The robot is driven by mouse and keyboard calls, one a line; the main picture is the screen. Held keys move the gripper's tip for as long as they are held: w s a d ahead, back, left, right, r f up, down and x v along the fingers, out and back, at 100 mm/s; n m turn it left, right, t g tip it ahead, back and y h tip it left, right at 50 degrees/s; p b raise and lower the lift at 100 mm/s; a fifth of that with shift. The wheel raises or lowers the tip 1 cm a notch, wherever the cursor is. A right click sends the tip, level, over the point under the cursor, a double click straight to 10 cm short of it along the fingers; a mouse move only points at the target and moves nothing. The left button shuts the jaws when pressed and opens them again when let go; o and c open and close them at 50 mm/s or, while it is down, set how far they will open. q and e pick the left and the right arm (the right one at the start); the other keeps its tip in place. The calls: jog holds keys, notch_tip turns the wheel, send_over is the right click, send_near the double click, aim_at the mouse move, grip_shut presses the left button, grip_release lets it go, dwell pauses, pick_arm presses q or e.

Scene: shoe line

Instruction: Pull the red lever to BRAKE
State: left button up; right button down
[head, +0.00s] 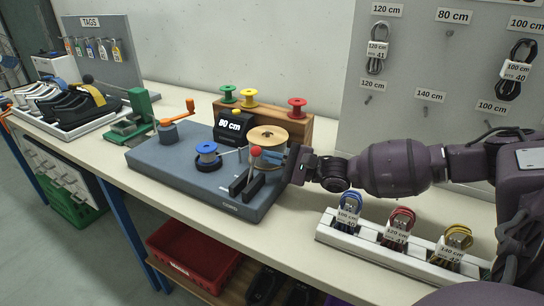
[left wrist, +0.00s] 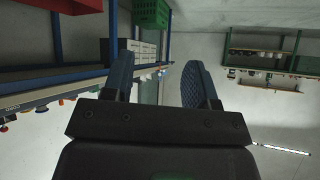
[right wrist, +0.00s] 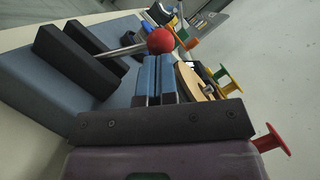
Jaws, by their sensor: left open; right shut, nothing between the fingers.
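The lever's red ball knob (head: 255,151) tops a metal rod that rises from a slot between two dark blocks (head: 247,184) on the blue-grey machine base (head: 170,168). My right gripper (head: 272,155) is shut and empty beside the knob, on its right in the head view. In the right wrist view the knob (right wrist: 160,40) is just beyond the fingertips (right wrist: 158,58); I cannot tell whether they touch. My left gripper (left wrist: 158,80) is open and empty, away from the bench in its own view. No BRAKE label is readable.
A white rack with bundled laces (head: 330,232) stands at the front right. A red bin (head: 193,254) sits below the bench.

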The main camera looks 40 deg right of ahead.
pick_arm(q)
jog(key=shift+d+r, duration=0.2)
pick_arm(e)
jog(key=shift+s+a+r+n, duration=0.1)
jog(key=shift+r+n, duration=0.15)
jog(key=shift+n, duration=0.15)
jog(key=shift+a+r, duration=0.1)
jog(key=a+r+n+p, duration=0.1)
jog(key=r+n+g+p, duration=0.1)
jog(key=n, duration=0.1)
jog(key=shift+s+a+n+p, duration=0.3)
jog(key=shift+s+a+p, duration=0.05)
jog(key=shift+s+a, duration=0.05)
pick_arm(q)
notch_tip(320, 180, up, 7)
jog(key=p, duration=0.6)
jog(key=shift+s+a+f+t, duration=0.2)
jog(key=shift+a+t, duration=0.15)
jog(key=shift+t, duration=0.05)
pick_arm(e)
jog(key=shift+s+a+n+g+h, duration=0.3)
jog(key=shift+s+a+n+g, duration=0.05)
jog(key=shift+a+n, duration=0.6)
jog(key=shift+s+a+n+g+h, duration=0.3)
jog(key=shift+s+a+n, duration=0.1)
jog(key=shift+a+n, duration=0.55)
jog(key=shift+s+a+n+g+h, duration=0.35)
jog(key=shift+a+n, duration=0.4)
jog(key=shift+n, duration=0.35)
